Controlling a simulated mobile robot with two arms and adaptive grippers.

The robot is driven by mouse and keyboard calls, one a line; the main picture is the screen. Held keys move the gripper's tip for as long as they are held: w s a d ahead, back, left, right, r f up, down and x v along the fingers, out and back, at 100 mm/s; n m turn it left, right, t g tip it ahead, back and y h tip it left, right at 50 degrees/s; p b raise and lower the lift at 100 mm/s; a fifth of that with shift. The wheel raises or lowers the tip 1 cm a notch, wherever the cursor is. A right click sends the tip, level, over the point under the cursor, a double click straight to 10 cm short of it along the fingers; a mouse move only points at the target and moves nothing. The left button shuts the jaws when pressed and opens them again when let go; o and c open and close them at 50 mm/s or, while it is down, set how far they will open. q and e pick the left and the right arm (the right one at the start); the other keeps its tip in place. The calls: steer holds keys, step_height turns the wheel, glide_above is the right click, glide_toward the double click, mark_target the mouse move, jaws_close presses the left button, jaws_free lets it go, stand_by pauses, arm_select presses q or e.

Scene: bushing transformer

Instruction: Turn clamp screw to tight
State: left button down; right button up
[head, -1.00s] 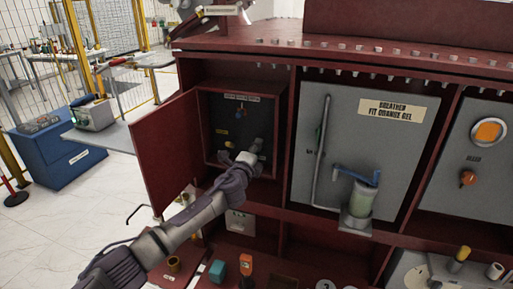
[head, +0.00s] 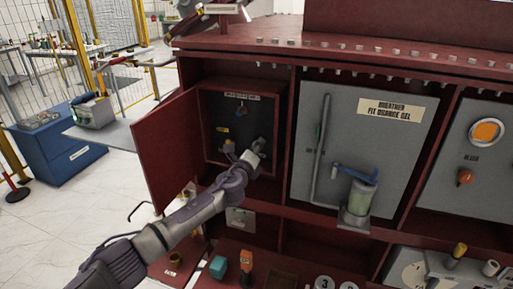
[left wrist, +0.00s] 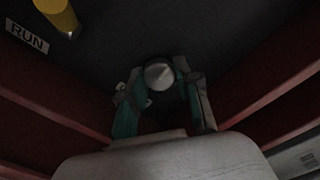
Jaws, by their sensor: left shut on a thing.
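The clamp screw shows as a pale grey rounded head (left wrist: 159,75) in the left wrist view. It sits between the two fingers of my left gripper (left wrist: 164,92), which are closed around it from both sides. In the head view my left gripper (head: 257,147) reaches into the open dark cabinet (head: 213,140), low on its right side. The screw is not clearly told apart from the gripper in the head view, and its turn angle cannot be read. My right gripper is not in view.
The red cabinet door (head: 168,150) stands open to the left of my arm. A yellow knob (left wrist: 60,14) by a RUN label (left wrist: 27,38) is close by. Red side walls flank the gripper. A breather panel (head: 398,150) stands to the right.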

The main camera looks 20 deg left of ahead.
arm_select(q)
steer(key=shift+f, duration=0.15)
steer(key=c, duration=0.8)
jaws_free()
steer(key=shift+d, duration=0.1)
steer(key=shift+c, duration=0.2)
steer(key=shift+s, duration=0.1)
steer(key=s, duration=1.1)
steer(key=shift+s+a, duration=0.25)
steer(key=shift+s, duration=0.15)
